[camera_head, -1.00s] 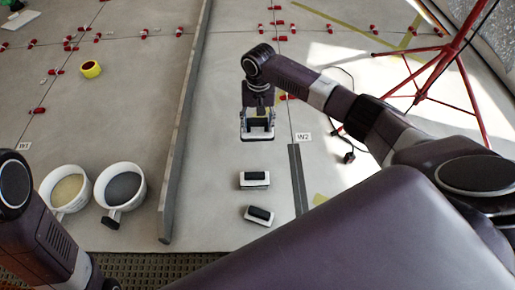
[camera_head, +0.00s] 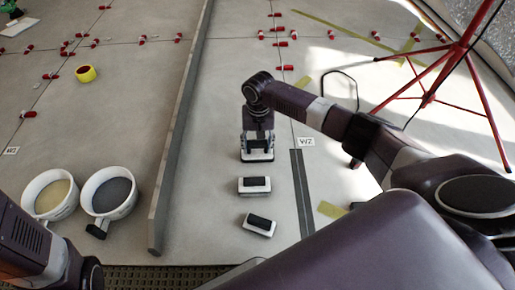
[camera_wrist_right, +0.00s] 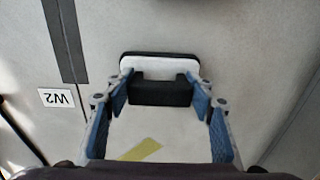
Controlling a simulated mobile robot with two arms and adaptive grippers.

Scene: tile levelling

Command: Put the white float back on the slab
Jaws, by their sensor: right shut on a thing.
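My right gripper (camera_head: 257,140) is shut on the dark handle of a white float (camera_head: 257,156), whose pale base shows below the fingers. In the right wrist view the gripper (camera_wrist_right: 160,100) has its blue fingers at both ends of the black handle, and the float's white base (camera_wrist_right: 128,64) shows beyond it. The float is level, at or just over the grey slab (camera_head: 215,120); I cannot tell whether it touches. Two similar floats with dark handles, a middle one (camera_head: 242,190) and a nearer, tilted one (camera_head: 262,232), lie in front. My left gripper is out of view.
A long grey straightedge (camera_head: 178,140) stands left of the floats. Two buckets, sand-filled (camera_head: 50,195) and grey-filled (camera_head: 108,195), stand further left. A dark strip (camera_head: 301,190) and W2 label (camera_head: 306,142) lie to the right. A red tripod (camera_head: 455,55) stands at far right.

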